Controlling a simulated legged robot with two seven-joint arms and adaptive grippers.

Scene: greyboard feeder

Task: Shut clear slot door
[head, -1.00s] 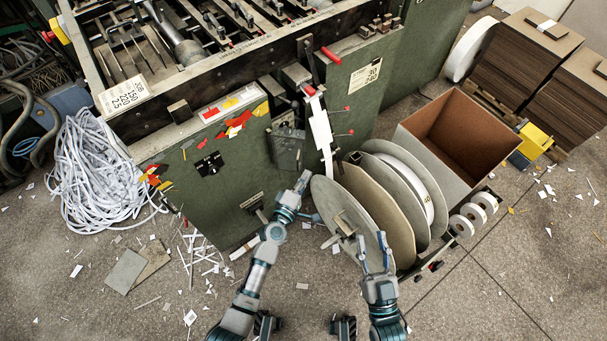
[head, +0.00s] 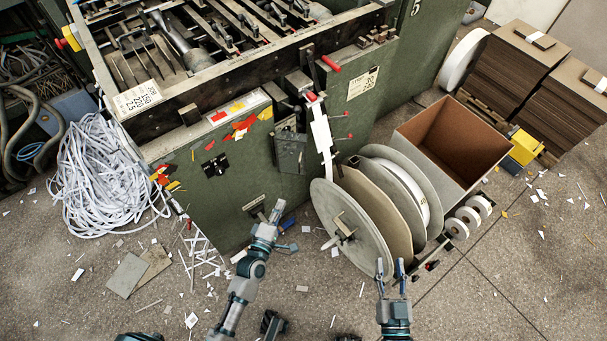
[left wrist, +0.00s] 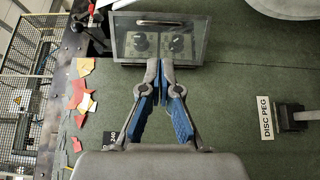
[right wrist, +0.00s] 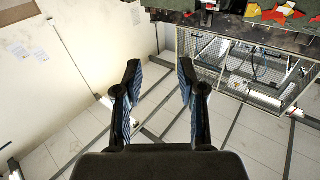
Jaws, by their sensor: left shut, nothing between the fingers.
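The clear slot door (left wrist: 152,40) is a see-through panel in a dark frame. In the left wrist view two round dark fittings show behind it. In the head view it is the small grey box-like part (head: 290,152) on the green machine's front; I cannot tell there whether it is fully closed. My left gripper (head: 277,210) is shut and empty, below the door and apart from it in the head view. In the left wrist view its fingertips (left wrist: 160,64) overlap the door's lower edge. My right gripper (head: 391,268) is open and empty near the reels; its fingers (right wrist: 159,68) are spread.
Large grey discs (head: 345,225) and an open box (head: 455,140) stand right of the door. A white strip (head: 321,130) hangs just right of the door. A peg labelled DISC PEG (left wrist: 290,118) sticks out below. Paper strips (head: 105,175) lie left.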

